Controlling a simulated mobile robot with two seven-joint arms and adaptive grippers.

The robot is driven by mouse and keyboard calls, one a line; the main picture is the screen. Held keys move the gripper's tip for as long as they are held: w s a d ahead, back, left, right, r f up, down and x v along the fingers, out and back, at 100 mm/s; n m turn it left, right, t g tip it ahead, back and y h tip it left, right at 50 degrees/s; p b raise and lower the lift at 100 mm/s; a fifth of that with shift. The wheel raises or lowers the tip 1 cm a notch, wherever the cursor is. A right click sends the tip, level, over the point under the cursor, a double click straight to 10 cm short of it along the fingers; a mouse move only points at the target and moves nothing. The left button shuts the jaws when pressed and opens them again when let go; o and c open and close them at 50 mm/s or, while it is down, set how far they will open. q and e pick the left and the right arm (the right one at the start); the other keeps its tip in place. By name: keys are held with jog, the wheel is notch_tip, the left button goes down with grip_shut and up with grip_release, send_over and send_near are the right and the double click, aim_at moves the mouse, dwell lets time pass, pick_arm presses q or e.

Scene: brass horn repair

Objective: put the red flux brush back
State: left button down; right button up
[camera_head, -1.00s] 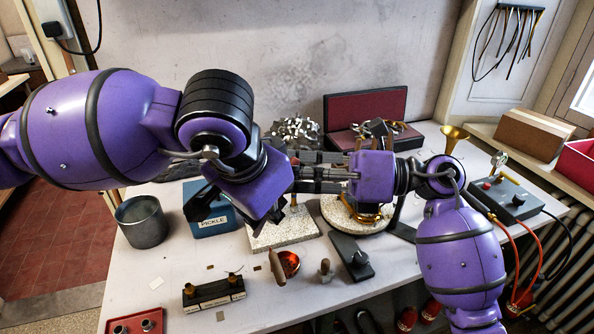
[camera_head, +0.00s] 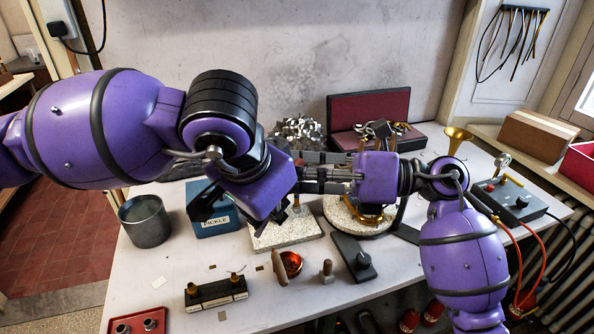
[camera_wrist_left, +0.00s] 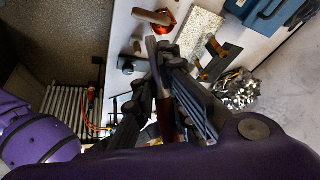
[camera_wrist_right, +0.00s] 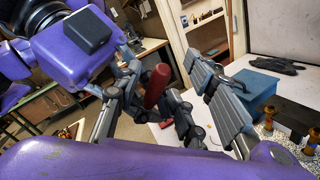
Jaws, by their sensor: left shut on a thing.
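The flux brush shows its dark red handle (camera_wrist_right: 157,86) in the right wrist view. In the left wrist view, the brush's pale shaft (camera_wrist_left: 152,52) runs up from between my left fingers. My left gripper (camera_wrist_left: 165,92) is shut on the brush, above the bench. My right gripper (camera_wrist_right: 160,100) is open, with its fingers spread on either side of the red handle; I cannot tell whether they touch it. In the head view, the left gripper (camera_head: 312,176) and right gripper (camera_head: 335,176) meet mid-bench, and the arms hide the brush.
Below are a black block with brass fittings (camera_head: 216,292), a copper bowl (camera_head: 291,262), a wooden-handled tool (camera_head: 278,268) and a pale board (camera_head: 286,236). The blue PICKLE box (camera_head: 212,212) and metal pot (camera_head: 146,222) stand left. A horn bell (camera_head: 457,136) stands right. The front bench is partly clear.

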pick_arm(q)
jog(key=shift+f, duration=0.1)
pick_arm(e)
jog(key=d, duration=1.2)
jog(key=shift+s, duration=0.3)
jog(key=c, duration=0.5)
jog(key=shift+o, duration=0.2)
jog(key=s+f+m+t+h, duration=0.4)
jog(key=s+m+t+h, duration=0.1)
jog(key=s+m+t, duration=0.1)
pick_arm(q)
jog(key=w+d+f+m+g+h, duration=0.1)
jog(key=w+d+f+m, duration=0.2)
jog(key=w+f+m, duration=0.1)
jog(key=shift+w+d+f+m+h, duration=0.15)
jog(key=shift+d+f+m+h, duration=0.2)
jog(key=shift+f, duration=0.3)
pick_arm(e)
jog(key=w+a+f+m+t+h, duration=0.1)
jog(key=w+a+m, duration=0.2)
jog(key=w+a, duration=0.4)
jog(key=shift+w+a+f+t, duration=0.2)
jog(key=shift+a+t, duration=0.1)
jog(key=shift+a, duration=0.3)
